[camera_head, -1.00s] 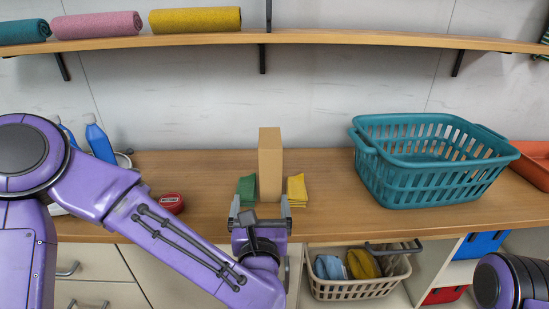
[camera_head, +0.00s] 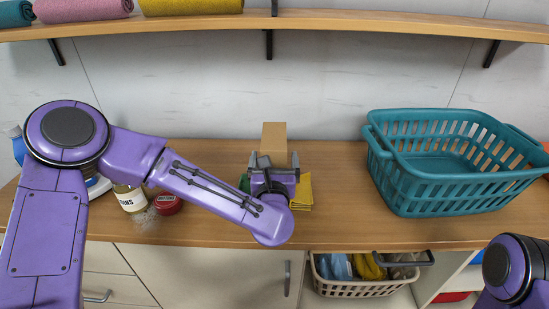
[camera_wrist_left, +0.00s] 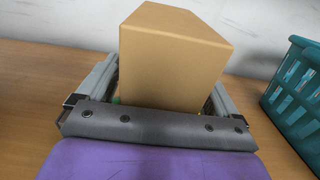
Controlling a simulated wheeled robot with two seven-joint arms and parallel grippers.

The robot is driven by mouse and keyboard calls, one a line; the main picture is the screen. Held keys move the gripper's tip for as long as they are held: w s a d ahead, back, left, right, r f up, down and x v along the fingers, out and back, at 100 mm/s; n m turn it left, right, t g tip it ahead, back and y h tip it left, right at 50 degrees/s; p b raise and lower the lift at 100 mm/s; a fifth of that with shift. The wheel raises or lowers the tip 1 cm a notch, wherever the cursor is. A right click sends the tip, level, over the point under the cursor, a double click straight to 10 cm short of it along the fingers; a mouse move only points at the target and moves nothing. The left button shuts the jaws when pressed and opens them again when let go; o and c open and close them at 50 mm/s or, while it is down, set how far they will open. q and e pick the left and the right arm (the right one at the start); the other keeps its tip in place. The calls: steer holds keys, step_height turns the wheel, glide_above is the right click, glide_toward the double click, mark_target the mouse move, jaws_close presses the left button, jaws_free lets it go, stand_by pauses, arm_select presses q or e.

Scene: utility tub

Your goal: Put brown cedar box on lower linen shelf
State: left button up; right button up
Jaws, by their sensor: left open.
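The brown cedar box (camera_head: 274,140) stands upright on the wooden counter near the wall, its lower part hidden behind my left gripper in the head view. In the left wrist view the box (camera_wrist_left: 172,60) fills the space ahead, between the fingers. My left gripper (camera_head: 274,162) is open, with one finger on each side of the box; I cannot tell whether they touch it. A wooden shelf (camera_head: 340,24) on black brackets runs along the wall above, holding rolled towels.
A yellow cloth (camera_head: 302,192) and a mostly hidden green cloth (camera_head: 244,183) flank the box. A teal basket (camera_head: 450,180) stands to the right. A jar (camera_head: 130,198) and red tin (camera_head: 168,204) are at left. A cream basket (camera_head: 365,288) sits below the counter.

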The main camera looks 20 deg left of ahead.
arm_select(q)
steer(key=shift+w+a, duration=0.2)
steer(key=shift+w, duration=0.3)
steer(key=c, duration=1.3)
